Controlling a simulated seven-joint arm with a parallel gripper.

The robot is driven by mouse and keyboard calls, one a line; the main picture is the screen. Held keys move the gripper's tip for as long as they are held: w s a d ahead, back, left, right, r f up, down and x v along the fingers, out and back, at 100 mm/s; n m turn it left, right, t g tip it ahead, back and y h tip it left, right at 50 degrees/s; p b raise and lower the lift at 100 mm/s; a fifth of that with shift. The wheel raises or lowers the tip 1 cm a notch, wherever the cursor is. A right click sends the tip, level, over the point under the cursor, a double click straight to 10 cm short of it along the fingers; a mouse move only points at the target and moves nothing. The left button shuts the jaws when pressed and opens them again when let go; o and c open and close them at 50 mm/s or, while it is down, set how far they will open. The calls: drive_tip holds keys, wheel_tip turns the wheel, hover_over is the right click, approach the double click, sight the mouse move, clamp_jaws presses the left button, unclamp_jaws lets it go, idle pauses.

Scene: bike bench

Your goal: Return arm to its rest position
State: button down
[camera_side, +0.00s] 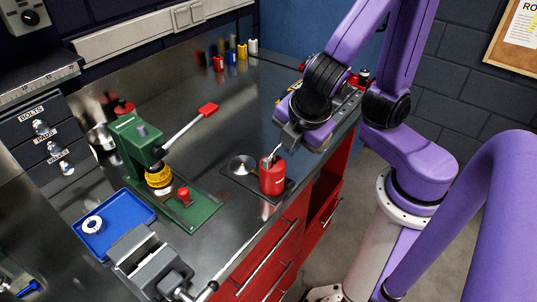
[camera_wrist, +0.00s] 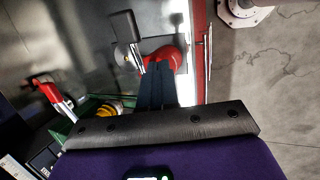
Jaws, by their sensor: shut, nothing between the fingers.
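My gripper (camera_side: 291,138) hangs above the right edge of the bench in the side view, close above and behind a red oil can (camera_side: 272,178). In the wrist view its two dark fingers (camera_wrist: 158,68) are together, with nothing seen between them. The red can (camera_wrist: 166,56) shows just beyond the fingertips there. The can stands upright on a dark square tray (camera_side: 236,181) beside a small silver dome (camera_side: 242,165). I cannot tell if the fingers touch the can; they are not around it.
A green press (camera_side: 135,150) with a red-tipped lever (camera_side: 207,110) stands left of the can. A blue tray (camera_side: 107,238) with a white ring (camera_side: 92,225) and a grey vise (camera_side: 150,262) are at the front. Several small bottles (camera_side: 232,56) stand at the back. The bench middle is clear.

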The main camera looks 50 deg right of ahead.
drive_tip(key=s+d+m+g+y, duration=0.2)
drive_tip(key=s+d+m+g, duration=0.1)
drive_tip(key=s+d+m, duration=0.2)
drive_tip(key=s, duration=0.2)
drive_tip(key=shift+s+d+r+g+y, duration=0.3)
drive_tip(key=shift+s+y, duration=0.05)
drive_tip(key=shift+y, duration=0.05)
